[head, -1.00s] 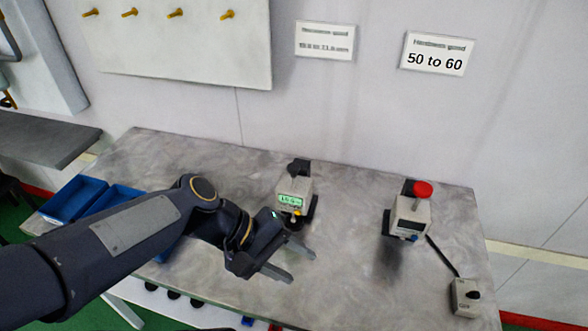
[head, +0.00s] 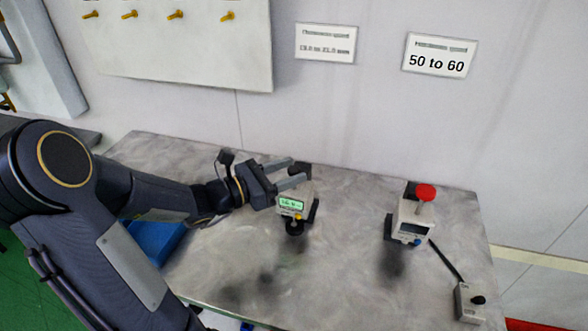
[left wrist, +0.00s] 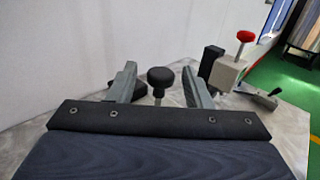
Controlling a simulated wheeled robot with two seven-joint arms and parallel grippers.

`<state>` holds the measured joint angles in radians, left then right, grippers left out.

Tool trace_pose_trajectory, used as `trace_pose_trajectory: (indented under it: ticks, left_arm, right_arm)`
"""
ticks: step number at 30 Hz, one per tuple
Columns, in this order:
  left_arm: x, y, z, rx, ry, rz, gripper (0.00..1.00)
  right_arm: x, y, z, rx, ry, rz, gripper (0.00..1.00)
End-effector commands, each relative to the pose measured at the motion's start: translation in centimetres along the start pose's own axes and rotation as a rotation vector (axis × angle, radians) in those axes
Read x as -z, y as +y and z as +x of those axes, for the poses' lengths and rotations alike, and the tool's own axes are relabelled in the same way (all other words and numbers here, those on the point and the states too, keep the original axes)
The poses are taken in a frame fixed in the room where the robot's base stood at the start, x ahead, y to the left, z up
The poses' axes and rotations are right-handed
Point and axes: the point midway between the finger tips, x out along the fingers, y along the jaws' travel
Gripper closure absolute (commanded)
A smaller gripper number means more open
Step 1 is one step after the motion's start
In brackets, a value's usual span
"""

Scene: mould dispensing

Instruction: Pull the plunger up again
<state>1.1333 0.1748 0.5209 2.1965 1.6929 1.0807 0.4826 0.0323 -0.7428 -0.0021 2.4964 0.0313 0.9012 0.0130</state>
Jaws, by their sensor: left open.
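The small gauge (head: 292,205) with a lit green display stands on the grey table, left of its middle. Its black plunger knob (head: 300,168) is at the top, partly behind my fingers in the head view. My left gripper (head: 295,172) is open, at the knob's height, coming from the left. In the left wrist view the round black knob (left wrist: 161,77) on its thin stem stands upright between the two separated fingers of my left gripper (left wrist: 160,84). Clear gaps show on both sides. My right gripper is not in view.
A second gauge (head: 412,220) with a red knob stands to the right, cabled to a small switch box (head: 470,303). A blue bin (head: 158,240) lies behind my left arm. Two signs hang on the wall; one (head: 440,55) reads 50 to 60. The table between the gauges is clear.

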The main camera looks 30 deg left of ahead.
Motion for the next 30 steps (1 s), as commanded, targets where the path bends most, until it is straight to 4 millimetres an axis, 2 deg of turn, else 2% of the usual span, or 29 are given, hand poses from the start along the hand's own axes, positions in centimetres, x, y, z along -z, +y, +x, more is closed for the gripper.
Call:
trace_pose_trajectory:
  ticks: [4, 13, 24, 30]
  left_arm:
    - [0.0, -0.1, 1.3, 0.002, 0.0, 0.001, 0.55]
    - [0.0, -0.1, 1.6, 0.001, 0.001, 0.002, 0.55]
    - [0.0, -0.1, 1.6, 0.001, 0.002, 0.002, 1.0]
    - [-0.3, -0.1, 1.6, 0.001, 0.002, 0.002, 1.0]
  right_arm:
    - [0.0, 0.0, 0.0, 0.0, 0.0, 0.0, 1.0]
    - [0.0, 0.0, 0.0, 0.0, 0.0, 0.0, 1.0]
    - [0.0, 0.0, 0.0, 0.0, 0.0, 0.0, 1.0]
    - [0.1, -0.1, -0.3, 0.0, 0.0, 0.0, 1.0]
